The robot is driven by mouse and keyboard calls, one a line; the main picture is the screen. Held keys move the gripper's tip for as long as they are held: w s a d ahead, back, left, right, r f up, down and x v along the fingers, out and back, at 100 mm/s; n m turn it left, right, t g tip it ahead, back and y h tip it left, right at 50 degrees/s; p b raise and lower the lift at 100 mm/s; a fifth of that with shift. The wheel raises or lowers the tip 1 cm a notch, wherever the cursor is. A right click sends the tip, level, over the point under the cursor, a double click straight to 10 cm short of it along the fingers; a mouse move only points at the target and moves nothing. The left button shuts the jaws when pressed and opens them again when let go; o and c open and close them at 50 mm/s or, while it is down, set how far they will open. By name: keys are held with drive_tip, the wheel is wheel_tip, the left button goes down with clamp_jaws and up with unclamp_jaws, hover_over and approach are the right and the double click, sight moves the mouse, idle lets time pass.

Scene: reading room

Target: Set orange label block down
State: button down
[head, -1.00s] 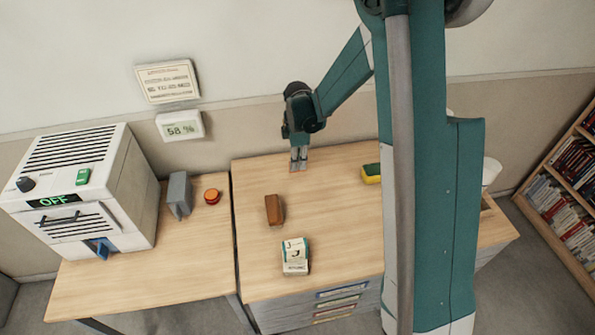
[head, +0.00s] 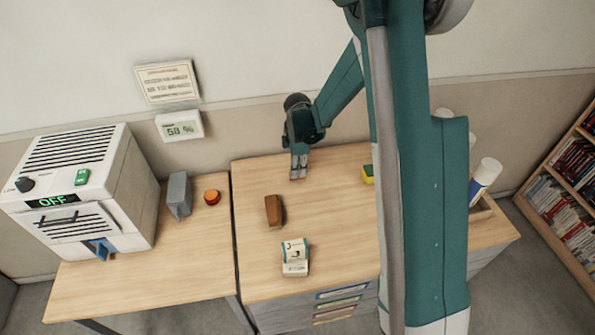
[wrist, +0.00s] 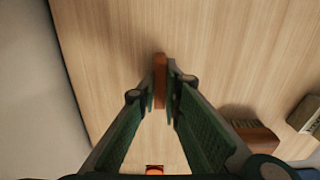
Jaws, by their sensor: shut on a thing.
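The orange label block (wrist: 160,82) is a narrow orange-brown piece between my fingertips in the wrist view. My gripper (wrist: 161,85) is shut on it, one finger on each side. In the head view my gripper (head: 298,174) points down over the back of the right-hand wooden desk (head: 335,220). The block is too small there to make out clearly, and I cannot tell whether it touches the desk top.
A brown block (head: 274,210) and a white-and-teal labelled box (head: 294,256) stand nearer the front. A yellow-green sponge (head: 367,174) is to the right. Bare wood surrounds my gripper.

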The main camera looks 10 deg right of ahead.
drive_tip(key=shift+f, duration=0.2)
drive_tip(key=c, duration=2.5)
unclamp_jaws()
drive_tip(key=shift+r, duration=0.15)
wheel_tip(320, 180, up, 12)
drive_tip(key=shift+r+p, duration=0.1)
drive_tip(key=shift+p, duration=0.55)
